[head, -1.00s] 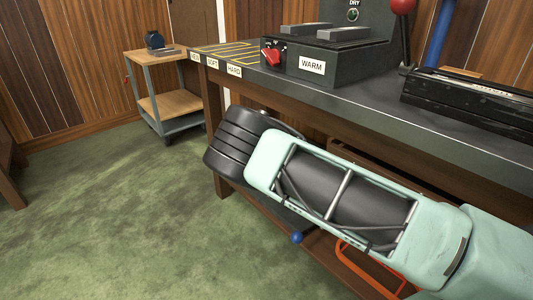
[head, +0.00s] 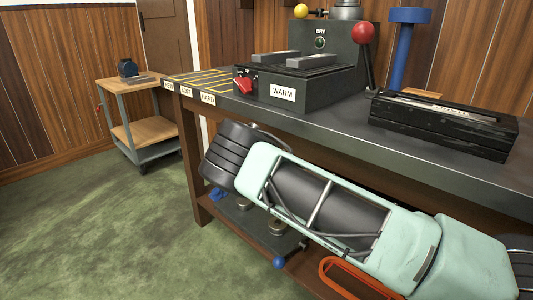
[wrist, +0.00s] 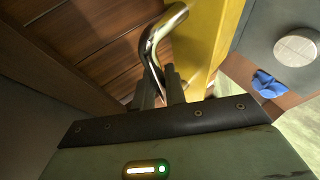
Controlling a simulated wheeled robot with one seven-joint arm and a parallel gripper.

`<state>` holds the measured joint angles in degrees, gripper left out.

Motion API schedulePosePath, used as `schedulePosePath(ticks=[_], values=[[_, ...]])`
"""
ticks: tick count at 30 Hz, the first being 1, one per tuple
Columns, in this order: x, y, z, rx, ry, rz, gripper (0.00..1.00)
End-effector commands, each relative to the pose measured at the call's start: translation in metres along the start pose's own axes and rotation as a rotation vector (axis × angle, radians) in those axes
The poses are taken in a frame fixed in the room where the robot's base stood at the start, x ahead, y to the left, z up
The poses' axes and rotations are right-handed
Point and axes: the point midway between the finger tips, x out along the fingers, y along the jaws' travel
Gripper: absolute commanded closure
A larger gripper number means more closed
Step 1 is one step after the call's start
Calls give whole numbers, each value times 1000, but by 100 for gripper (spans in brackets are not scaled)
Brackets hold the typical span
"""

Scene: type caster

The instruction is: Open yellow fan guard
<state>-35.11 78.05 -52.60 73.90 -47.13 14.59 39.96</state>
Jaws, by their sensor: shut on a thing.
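The yellow fan guard (wrist: 208,40) shows in the wrist view as a yellow panel right of the middle, with a curved chrome handle (wrist: 152,45) beside it. My gripper (wrist: 163,90) has its dark fingers shut on the lower end of this handle. In the head view my pale green arm reaches under the bench. The gripper, handle and guard are hidden there. How far the guard stands open cannot be told.
The dark workbench (head: 330,130) carries a black WARM box (head: 300,92) with a red knob, a red-balled lever (head: 363,33) and a black tray (head: 440,125). A lower shelf (head: 240,215) holds small parts and an orange loop (head: 345,275). A wooden cart (head: 130,110) stands left; green floor is clear.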

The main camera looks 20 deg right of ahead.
Motion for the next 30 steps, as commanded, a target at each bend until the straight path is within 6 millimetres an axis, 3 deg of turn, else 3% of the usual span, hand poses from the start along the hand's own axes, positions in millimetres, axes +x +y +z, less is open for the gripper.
schedulePosePath(ticks=[3,4,6,17,30], values=[[0,2,0,0,-1,3,100],[0,2,0,0,-1,3,79],[0,2,0,0,-1,3,66],[-8,1,0,-2,0,0,66],[-70,2,-1,-1,0,1,66]])
